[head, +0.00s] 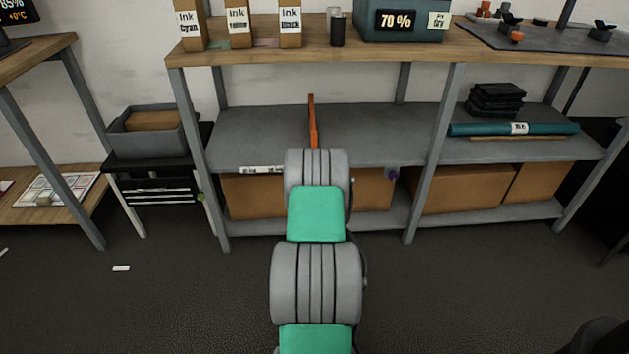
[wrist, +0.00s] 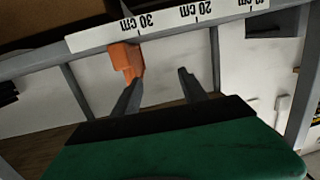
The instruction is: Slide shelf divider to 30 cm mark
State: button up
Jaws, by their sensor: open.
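The orange shelf divider (head: 313,122) stands upright on the grey middle shelf (head: 255,130), just beyond my arm. In the wrist view its orange block (wrist: 125,58) hangs at the white ruler strip (wrist: 95,38), just left of the printed "30 cm" and below a small grey pointed shape. My gripper (wrist: 160,88) is open, with nothing between its fingers. Its left fingertip is close to the block; I cannot tell whether they touch. In the head view my arm hides the gripper and much of the ruler strip (head: 262,169).
Cardboard boxes (head: 460,190) sit on the lower shelf. A teal roll (head: 515,129) and black stacked items (head: 495,100) lie on the right shelf section, past a grey upright (head: 435,150). Ink boxes (head: 239,25) stand on the top. Open floor lies in front.

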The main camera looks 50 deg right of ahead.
jog(key=s+d+f+m+h, duration=0.1)
jog(key=s+d+f+h, duration=0.1)
jog(key=s+d+f, duration=0.2)
jog(key=b+x, duration=0.2)
jog(key=x, duration=0.4)
jog(key=shift+w+d+b, duration=0.15)
jog(key=shift+d+b, duration=0.15)
jog(key=shift+w+d+r, duration=0.2)
jog(key=shift+w+d, duration=0.05)
jog(key=shift+d, duration=0.1)
grip_shut()
dwell(0.5)
